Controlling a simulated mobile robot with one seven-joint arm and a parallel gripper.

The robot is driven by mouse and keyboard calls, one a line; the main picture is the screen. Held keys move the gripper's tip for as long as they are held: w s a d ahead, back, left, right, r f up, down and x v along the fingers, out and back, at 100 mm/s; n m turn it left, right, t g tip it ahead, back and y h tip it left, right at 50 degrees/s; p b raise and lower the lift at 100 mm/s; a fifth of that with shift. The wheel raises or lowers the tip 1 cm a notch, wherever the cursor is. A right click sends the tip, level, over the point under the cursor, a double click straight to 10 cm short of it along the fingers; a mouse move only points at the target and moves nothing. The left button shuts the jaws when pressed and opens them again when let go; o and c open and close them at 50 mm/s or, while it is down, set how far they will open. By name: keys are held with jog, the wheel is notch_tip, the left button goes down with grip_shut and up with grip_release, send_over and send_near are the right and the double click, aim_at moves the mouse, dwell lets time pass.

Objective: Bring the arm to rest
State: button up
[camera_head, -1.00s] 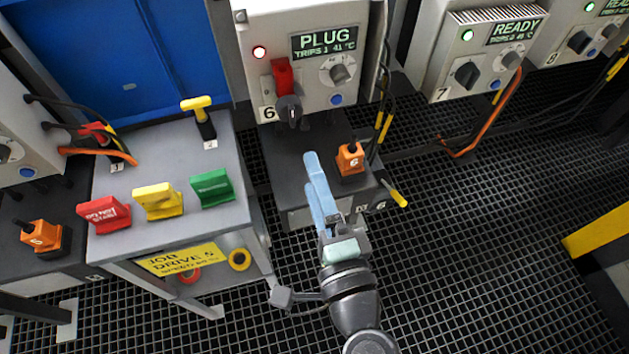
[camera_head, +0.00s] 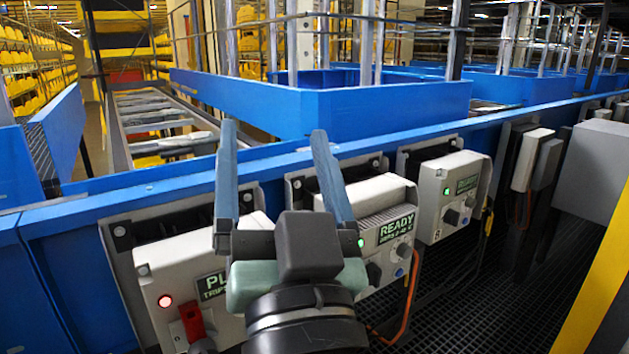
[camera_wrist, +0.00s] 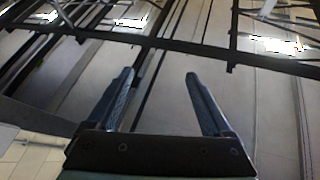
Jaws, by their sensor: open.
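My gripper (camera_head: 277,165) is raised in front of the control boxes in the head view, its two blue-grey fingers pointing up and spread apart. Nothing is between them. In the wrist view the open fingers (camera_wrist: 158,95) point toward the ceiling structure, with empty air between them. The gripper overlaps the control boxes in the picture; I see no contact with them.
A box with a red light (camera_head: 190,290) stands at lower left, partly hidden by my gripper. A READY box (camera_head: 385,215) and another box (camera_head: 450,195) stand to the right. Blue conveyor rails (camera_head: 400,108) run behind. A yellow post (camera_head: 600,280) is at far right.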

jog(key=s+d+r+t+h, duration=0.2)
jog(key=s+r+h, duration=0.15)
jog(key=r, duration=0.25)
jog(key=s+d+r+t+h, duration=0.1)
jog(key=s+r+t+h, duration=0.1)
jog(key=s+r, duration=0.35)
notch_tip(320, 180, up, 22)
jog(key=w+p, duration=0.2)
jog(key=p, duration=2)
jog(key=shift+w+y, duration=0.3)
jog(key=shift+y, duration=0.15)
jog(key=shift+f, duration=0.1)
